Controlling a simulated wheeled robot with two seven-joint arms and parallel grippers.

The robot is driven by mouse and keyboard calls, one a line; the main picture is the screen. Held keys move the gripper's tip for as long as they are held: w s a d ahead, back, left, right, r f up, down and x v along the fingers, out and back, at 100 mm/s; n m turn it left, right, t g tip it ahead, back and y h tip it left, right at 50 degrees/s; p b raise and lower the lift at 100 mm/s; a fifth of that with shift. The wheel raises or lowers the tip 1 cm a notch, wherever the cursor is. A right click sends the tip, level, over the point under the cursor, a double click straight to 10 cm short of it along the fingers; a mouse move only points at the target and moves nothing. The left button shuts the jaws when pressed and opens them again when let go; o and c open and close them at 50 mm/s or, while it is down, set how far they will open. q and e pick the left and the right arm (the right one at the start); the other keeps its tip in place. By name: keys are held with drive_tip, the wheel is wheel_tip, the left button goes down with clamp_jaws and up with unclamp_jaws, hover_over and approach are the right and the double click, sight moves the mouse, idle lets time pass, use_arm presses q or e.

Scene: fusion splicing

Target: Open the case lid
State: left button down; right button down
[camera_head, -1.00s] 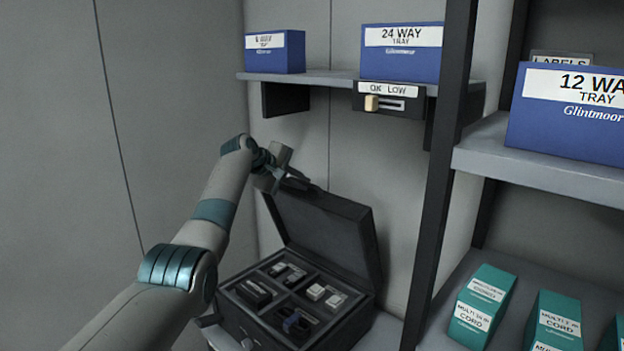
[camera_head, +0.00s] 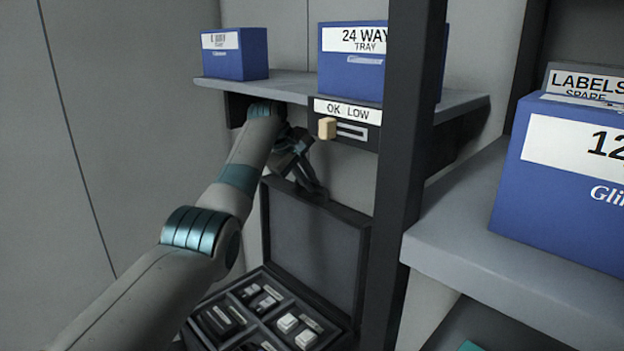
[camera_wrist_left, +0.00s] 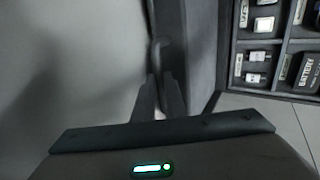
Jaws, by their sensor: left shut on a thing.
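The dark case lid (camera_head: 315,243) stands up, wide open, at the back of the case (camera_head: 196,333) in the head view. Its bare inner face shows. My left gripper (camera_head: 312,186) is at the lid's top edge, with its fingers shut on the lid's handle. In the left wrist view the grey handle (camera_wrist_left: 160,47) rises between the two fingertips (camera_wrist_left: 159,98), beside the lid's edge. The case's compartments hold small parts, and they also show at the right of the wrist view. My right gripper is out of view.
A shelf (camera_head: 290,89) with blue tray boxes (camera_head: 235,54) hangs just above my left wrist. Its OK/LOW slider plate (camera_head: 345,115) is close right of the gripper. A dark post (camera_head: 403,160) stands right of the lid. A grey wall is behind.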

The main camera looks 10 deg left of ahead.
use_arm(q)
drive_tip(key=shift+a+r, duration=0.1)
drive_tip(key=shift+r, duration=0.05)
drive_tip(key=c, duration=1.8)
unclamp_jaws()
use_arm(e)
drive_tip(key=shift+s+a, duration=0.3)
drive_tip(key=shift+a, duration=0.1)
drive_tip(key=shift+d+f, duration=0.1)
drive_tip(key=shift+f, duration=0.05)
